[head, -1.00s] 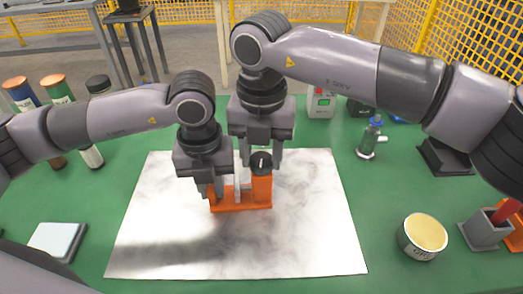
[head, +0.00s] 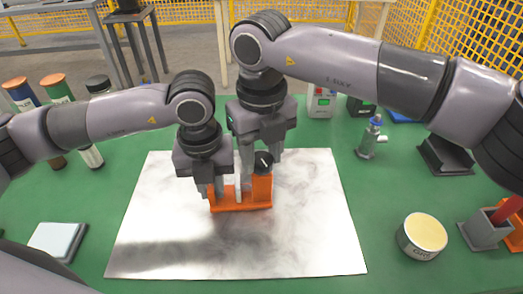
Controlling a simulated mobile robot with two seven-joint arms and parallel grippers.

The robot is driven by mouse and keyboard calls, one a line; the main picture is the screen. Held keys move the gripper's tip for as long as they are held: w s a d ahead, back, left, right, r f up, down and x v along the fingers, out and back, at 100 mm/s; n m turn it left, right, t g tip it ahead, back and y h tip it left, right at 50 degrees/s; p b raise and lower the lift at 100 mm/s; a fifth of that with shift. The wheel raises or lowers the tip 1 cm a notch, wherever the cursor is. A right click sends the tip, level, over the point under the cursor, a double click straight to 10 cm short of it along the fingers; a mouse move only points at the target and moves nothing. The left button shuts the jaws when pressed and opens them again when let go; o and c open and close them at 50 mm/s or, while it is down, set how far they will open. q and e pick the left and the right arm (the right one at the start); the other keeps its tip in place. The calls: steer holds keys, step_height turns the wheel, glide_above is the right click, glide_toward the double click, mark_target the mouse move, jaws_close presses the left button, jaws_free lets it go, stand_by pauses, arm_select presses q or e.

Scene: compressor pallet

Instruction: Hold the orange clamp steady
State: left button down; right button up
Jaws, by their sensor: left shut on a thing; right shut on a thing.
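The orange clamp (head: 240,207) stands on a shiny metal sheet (head: 190,248) in the middle of the table. It has a low base, a raised orange block at its right end and a pale upright part near its middle. A black knob (head: 263,164) with a white mark tops the block. My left gripper (head: 211,190) is shut on the clamp's left end; its fingers partly hide that end. My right gripper (head: 260,156) is above the block, shut on the black knob with a finger on either side.
Several bottles (head: 57,90) stand at the left, with a pale square block (head: 57,240) nearer. The front of the sheet is clear.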

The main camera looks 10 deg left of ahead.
mark_target(261, 159)
steer(key=n, duration=0.3)
steer(key=shift+r+n, duration=0.1)
steer(key=shift+n, duration=2.1)
steer(key=o, duration=0.8)
step_height(261, 159, up, 12)
